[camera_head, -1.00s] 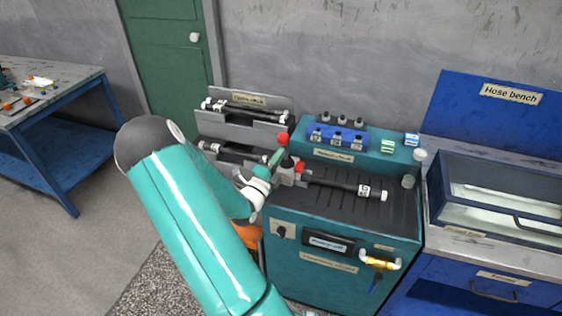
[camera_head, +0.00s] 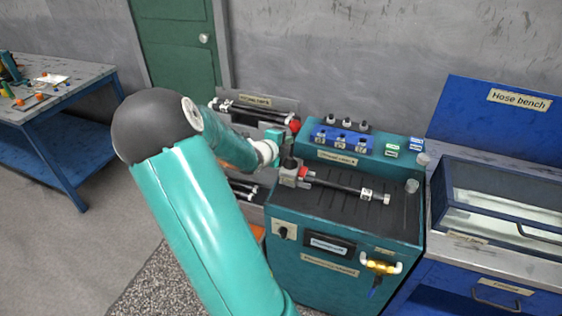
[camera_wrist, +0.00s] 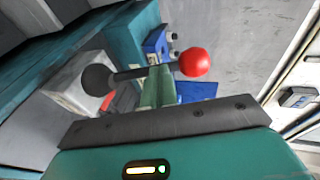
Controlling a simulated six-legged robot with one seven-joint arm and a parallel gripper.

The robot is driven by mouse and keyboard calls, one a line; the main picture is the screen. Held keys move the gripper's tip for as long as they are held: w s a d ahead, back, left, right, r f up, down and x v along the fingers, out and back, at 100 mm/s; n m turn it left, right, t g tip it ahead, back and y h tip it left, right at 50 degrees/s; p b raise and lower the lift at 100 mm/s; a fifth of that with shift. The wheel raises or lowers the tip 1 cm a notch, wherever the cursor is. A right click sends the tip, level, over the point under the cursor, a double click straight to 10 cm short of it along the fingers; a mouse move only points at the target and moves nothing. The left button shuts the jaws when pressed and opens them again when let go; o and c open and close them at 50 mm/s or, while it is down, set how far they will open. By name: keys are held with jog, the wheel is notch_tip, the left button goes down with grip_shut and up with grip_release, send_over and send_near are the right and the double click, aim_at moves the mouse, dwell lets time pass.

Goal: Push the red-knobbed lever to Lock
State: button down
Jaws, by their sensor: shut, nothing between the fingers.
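The lever's red knob (camera_head: 295,125) shows above the grey block (camera_head: 290,177) on the teal machine. In the wrist view the red knob (camera_wrist: 195,62) is at the right end of a dark rod, which runs left to a dark pivot on the grey block (camera_wrist: 72,90). My gripper (camera_head: 280,147) is shut and empty, close below the knob. In the wrist view my gripper's narrow green fingers (camera_wrist: 157,90) point at the rod between knob and pivot. Whether they touch it I cannot tell. No Lock mark is readable.
A black hose (camera_head: 340,188) reaches right from the grey block across the ribbed top. A blue block with fittings (camera_head: 340,140) stands behind it. A rack with hoses (camera_head: 255,108) stands at left, close to my arm. The hose bench (camera_head: 470,235) is at right.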

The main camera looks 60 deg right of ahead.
jog(key=shift+d, duration=0.7)
jog(key=shift+d+r, duration=0.1)
jog(key=shift+d, duration=0.05)
jog(key=shift+w, duration=0.1)
